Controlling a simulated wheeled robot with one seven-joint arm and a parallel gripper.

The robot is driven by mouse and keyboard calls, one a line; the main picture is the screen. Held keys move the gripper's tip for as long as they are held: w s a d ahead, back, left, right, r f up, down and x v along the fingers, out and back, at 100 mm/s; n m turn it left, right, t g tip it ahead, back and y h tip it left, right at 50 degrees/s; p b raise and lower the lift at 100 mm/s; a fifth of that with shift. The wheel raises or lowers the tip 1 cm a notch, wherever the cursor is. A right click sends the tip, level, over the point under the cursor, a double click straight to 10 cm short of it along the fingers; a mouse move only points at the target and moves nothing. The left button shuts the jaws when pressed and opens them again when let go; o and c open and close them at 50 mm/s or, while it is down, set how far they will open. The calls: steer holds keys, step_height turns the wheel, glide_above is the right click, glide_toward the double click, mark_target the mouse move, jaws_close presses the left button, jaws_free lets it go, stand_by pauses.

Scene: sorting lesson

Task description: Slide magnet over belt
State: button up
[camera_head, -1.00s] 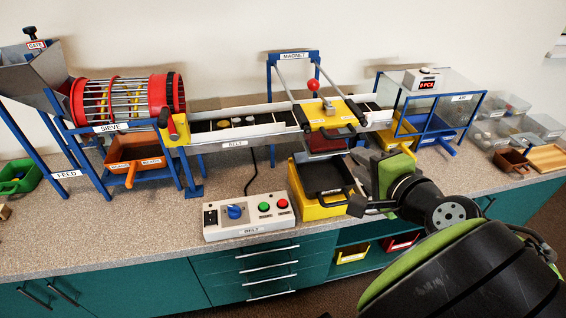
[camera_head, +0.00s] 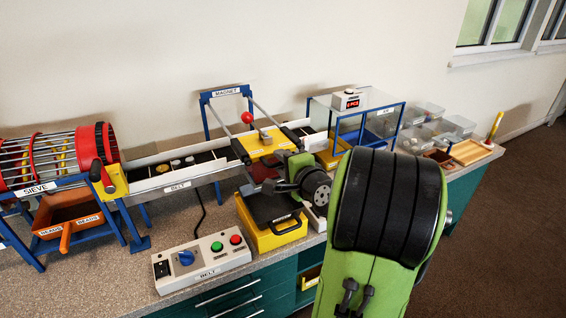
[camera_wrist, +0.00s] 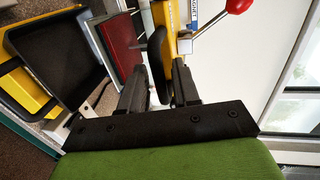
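The magnet is a yellow carriage (camera_head: 262,148) on grey rails under a blue frame marked MAGNET, with a red ball knob (camera_head: 247,117) on top. It sits toward the right part of the belt (camera_head: 205,157). A dark red block hangs below its front side. My gripper (camera_head: 268,187) is in front of the carriage. In the wrist view, my gripper (camera_wrist: 158,80) has its two dark fingers apart, with a black rounded handle (camera_wrist: 156,52) between or just beyond the tips. The yellow carriage edge (camera_wrist: 163,35) is close to it. I see no clear contact.
A black tray (camera_head: 272,207) on a yellow bin (camera_head: 248,234) stands below my gripper. The belt control box (camera_head: 203,261) is front left, the red sieve (camera_head: 93,150) far left. A clear blue-framed box (camera_head: 370,118) is right. Several discs lie on the belt.

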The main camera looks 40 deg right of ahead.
steer(key=shift+w, duration=0.1)
jaws_close()
stand_by(0.3)
